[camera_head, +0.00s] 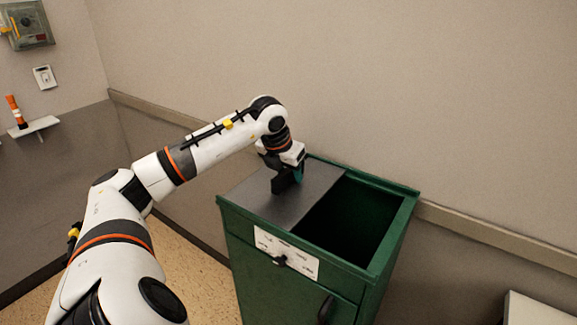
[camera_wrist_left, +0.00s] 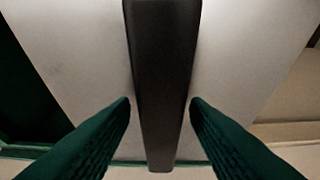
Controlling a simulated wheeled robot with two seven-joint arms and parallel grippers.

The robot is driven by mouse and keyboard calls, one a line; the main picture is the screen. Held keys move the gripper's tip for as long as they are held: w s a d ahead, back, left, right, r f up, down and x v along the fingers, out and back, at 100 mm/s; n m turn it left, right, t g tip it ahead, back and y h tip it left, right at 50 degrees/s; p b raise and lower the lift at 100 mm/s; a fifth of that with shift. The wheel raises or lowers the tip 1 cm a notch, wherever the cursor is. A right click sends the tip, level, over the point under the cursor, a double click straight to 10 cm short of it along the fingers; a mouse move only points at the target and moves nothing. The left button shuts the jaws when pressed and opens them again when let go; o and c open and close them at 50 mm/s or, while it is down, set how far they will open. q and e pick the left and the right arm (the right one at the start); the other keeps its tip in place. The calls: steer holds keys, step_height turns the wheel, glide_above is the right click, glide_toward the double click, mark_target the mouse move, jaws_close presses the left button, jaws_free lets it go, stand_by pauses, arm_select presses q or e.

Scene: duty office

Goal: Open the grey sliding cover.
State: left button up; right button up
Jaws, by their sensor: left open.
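The grey sliding cover (camera_head: 312,188) lies flat on top of a green cabinet (camera_head: 402,232). It spans the left part of the top, and the right part is an open dark hole. My left gripper (camera_head: 290,178) is low over the cover with its fingers pointing down. In the left wrist view, a dark bar-shaped handle (camera_wrist_left: 162,60) stands on the cover (camera_wrist_left: 65,45) between the two green fingers. The fingers are open, one on each side of the handle, with small gaps visible. My right gripper is not in view.
The cabinet front has a white label plate (camera_head: 268,242) with a dark knob and a dark handle lower right. A wall with a rail (camera_head: 470,222) is close behind. A small shelf (camera_head: 34,126) holds an orange-and-white object at far left.

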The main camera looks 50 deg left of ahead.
arm_select(q)
steer(key=v, duration=1.2)
steer(key=shift+b, duration=0.35)
